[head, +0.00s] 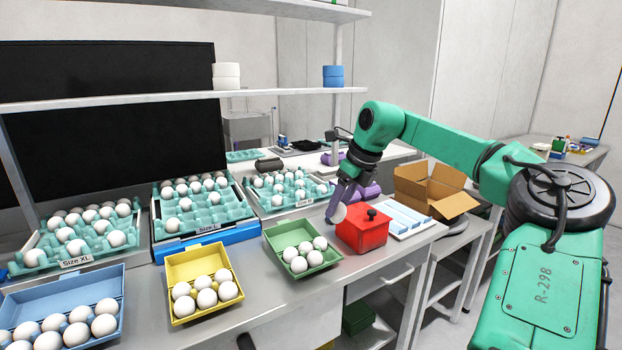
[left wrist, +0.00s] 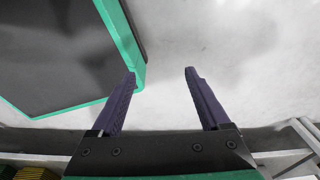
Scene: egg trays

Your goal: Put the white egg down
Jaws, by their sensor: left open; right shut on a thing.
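My right gripper (head: 341,203) reaches down from my green arm and is shut on a white egg (head: 338,213). The egg is at the left edge of the red box (head: 368,236) in the picture; I cannot tell whether it touches anything below. A green tray (head: 281,236) with several white eggs is just left of it. My left gripper (left wrist: 160,72) shows only in the left wrist view, open and empty over pale floor.
A yellow tray (head: 183,265) and a blue tray (head: 117,285) hold several eggs each. Behind stand teal egg trays, one labelled Size XL (head: 75,262). A cardboard box (head: 432,190) and a white-blue tray (head: 399,219) are at the right.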

